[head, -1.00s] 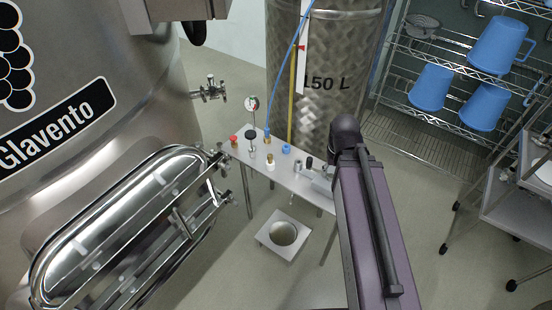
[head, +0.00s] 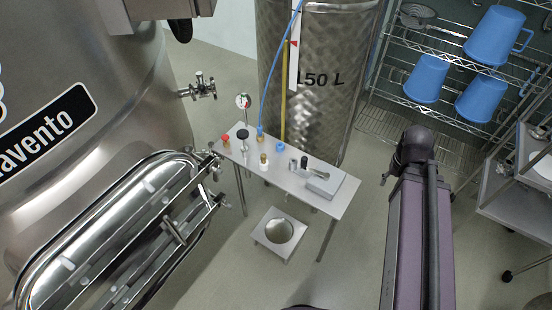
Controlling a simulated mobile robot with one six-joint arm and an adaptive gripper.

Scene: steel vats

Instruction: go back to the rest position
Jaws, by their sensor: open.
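My arm, a purple link with a black joint at its far end, reaches up from the bottom edge at the right of the head view. It stands over the floor, to the right of the small steel table (head: 295,180) in the picture. My gripper does not show; neither fingers nor jaws can be made out. On the table stand small fittings with red, black, brass and blue tops, and a grey block (head: 325,184) lies at its right end.
A large steel vat (head: 60,60) with an oval hatch (head: 100,235) fills the left. A 150 L tank (head: 318,110) stands behind the table. A wire rack (head: 392,95) with blue jugs (head: 497,36) and a steel cart (head: 510,190) are at the right.

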